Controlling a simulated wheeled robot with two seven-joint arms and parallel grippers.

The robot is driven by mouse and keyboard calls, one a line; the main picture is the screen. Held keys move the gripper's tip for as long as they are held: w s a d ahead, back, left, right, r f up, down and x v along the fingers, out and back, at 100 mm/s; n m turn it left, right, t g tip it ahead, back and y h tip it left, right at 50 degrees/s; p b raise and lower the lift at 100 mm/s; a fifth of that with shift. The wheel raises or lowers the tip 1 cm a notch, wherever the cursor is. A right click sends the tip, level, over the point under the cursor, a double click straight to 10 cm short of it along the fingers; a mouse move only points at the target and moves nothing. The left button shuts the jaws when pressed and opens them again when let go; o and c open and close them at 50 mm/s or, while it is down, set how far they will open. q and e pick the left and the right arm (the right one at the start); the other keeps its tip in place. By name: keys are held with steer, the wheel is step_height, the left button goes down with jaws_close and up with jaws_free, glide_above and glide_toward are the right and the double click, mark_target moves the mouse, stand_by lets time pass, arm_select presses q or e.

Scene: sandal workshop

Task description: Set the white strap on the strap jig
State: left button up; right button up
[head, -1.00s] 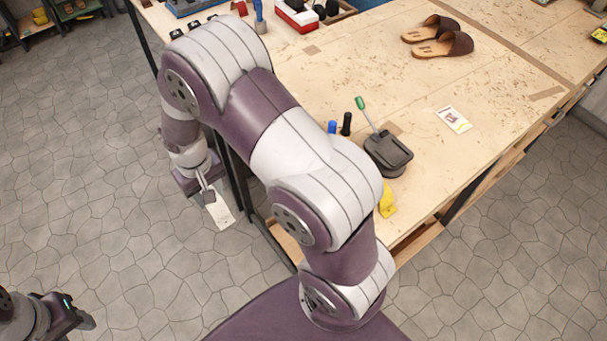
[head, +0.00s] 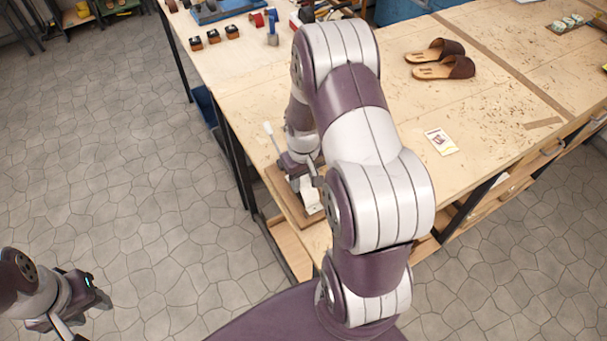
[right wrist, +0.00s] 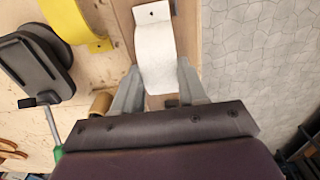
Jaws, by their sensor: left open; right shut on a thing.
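The white strap (head: 311,197) is in my right gripper (head: 312,177), seen in the head view over a brown wooden board (head: 284,199) at the bench's near left corner. The board looks like the strap jig. In the right wrist view the strap (right wrist: 155,55) runs away from between the fingers (right wrist: 158,88), with a dark hole near its far end. Beneath it is the brown board (right wrist: 184,38). I cannot tell whether strap and board touch. My left gripper (head: 98,296) is open and empty, low at the left above the floor.
A yellow curved thing (right wrist: 80,22) and a black tool (right wrist: 38,62) lie left of the strap in the wrist view. A white-tipped handle (head: 268,129) rises behind the board. Brown sandals (head: 447,68) and a card (head: 440,141) lie farther right on the bench.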

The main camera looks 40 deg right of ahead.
steer(key=shift+w+f, duration=0.2)
steer(key=shift+f, duration=0.1)
steer(key=shift+c, duration=0.4)
steer(key=shift+w+a, duration=0.15)
steer(key=shift+a, duration=0.05)
jaws_close()
arm_select(q)
steer(key=shift+w+a+f, duration=0.1)
steer(key=shift+w+a, duration=0.15)
arm_select(e)
steer(key=shift+f, duration=0.15)
steer(key=o, duration=1.2)
jaws_free()
steer(key=shift+s+d, duration=0.1)
steer(key=shift+s, duration=0.1)
arm_select(q)
steer(key=shift+s+d, duration=0.1)
steer(key=shift+d, duration=0.05)
arm_select(e)
steer(key=shift+w, duration=0.1)
